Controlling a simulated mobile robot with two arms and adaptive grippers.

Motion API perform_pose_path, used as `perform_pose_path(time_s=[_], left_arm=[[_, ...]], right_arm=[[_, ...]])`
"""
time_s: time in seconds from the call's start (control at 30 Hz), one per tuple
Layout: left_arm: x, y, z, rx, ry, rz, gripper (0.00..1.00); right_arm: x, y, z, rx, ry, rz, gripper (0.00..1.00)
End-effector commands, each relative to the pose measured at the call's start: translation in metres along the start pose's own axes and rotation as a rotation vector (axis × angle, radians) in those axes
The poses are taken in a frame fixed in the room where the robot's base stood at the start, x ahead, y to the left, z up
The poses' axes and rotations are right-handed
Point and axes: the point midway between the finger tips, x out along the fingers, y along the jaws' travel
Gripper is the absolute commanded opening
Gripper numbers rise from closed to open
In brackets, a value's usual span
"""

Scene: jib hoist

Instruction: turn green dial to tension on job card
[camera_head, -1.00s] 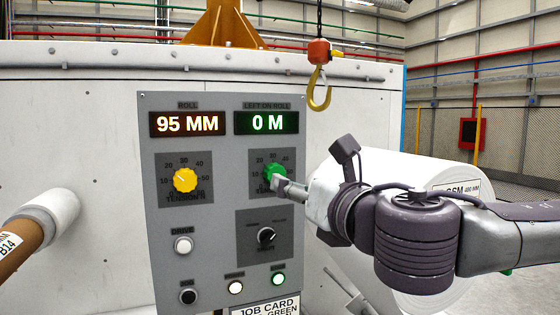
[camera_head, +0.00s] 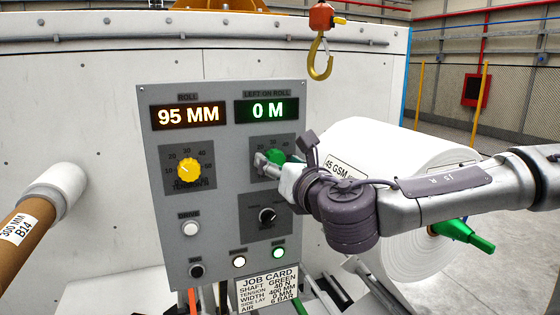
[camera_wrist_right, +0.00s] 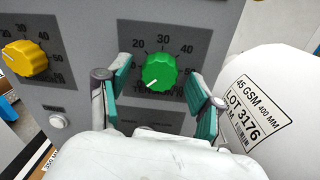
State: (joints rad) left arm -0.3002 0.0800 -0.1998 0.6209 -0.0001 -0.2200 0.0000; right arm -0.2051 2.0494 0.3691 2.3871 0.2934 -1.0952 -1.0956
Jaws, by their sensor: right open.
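The green dial (camera_head: 275,155) is on the grey control panel, below the green "0 M" display. In the head view my right gripper (camera_head: 267,164) partly hides it. In the right wrist view the green dial (camera_wrist_right: 159,71) sits between the two open fingers of my right gripper (camera_wrist_right: 161,76), with a visible gap on each side. Its white mark points to the lower left. The job card (camera_head: 268,287) at the panel's bottom reads shaft green; its tension line shows a small number, seemingly 40 N. My left gripper is out of view.
A yellow dial (camera_head: 189,170) is left of the green one. A black selector knob (camera_head: 267,215) and lit buttons are below. A white paper roll (camera_head: 385,150) stands close on the right. A hoist hook (camera_head: 320,60) hangs above the panel.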

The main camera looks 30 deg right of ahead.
Motion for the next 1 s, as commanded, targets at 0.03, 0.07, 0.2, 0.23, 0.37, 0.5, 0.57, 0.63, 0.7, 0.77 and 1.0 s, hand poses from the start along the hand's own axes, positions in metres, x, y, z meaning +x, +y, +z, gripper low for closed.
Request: perform_pose_path(time_s=[0.03,0.07,0.2,0.23,0.37,0.5,0.57,0.63,0.7,0.77,1.0], left_arm=[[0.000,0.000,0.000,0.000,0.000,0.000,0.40],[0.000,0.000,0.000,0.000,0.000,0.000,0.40],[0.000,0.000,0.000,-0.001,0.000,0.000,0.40],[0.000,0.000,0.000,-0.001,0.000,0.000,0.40],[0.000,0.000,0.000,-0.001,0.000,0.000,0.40],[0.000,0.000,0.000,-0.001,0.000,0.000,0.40],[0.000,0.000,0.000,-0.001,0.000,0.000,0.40],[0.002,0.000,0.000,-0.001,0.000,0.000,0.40],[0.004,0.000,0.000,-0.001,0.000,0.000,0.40],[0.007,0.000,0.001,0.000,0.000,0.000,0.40],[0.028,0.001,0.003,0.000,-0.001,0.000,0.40]], right_arm=[[0.000,0.000,0.000,0.000,0.000,0.000,0.65],[0.000,0.000,0.000,0.000,0.000,0.000,0.65],[0.000,0.000,0.000,-0.001,0.000,0.000,0.52],[0.000,0.000,0.000,-0.001,0.000,0.000,0.47],[0.000,0.000,0.000,-0.001,0.000,0.000,0.25],[0.000,0.000,0.000,-0.001,0.000,0.000,0.05],[0.000,0.000,0.000,0.000,0.000,0.000,0.05],[0.000,0.000,0.000,0.004,0.000,0.000,0.05],[0.000,0.000,-0.001,0.014,-0.001,0.000,0.05],[0.000,0.000,-0.002,0.028,-0.003,0.000,0.05],[0.000,-0.002,-0.005,0.152,-0.012,0.000,0.05]])
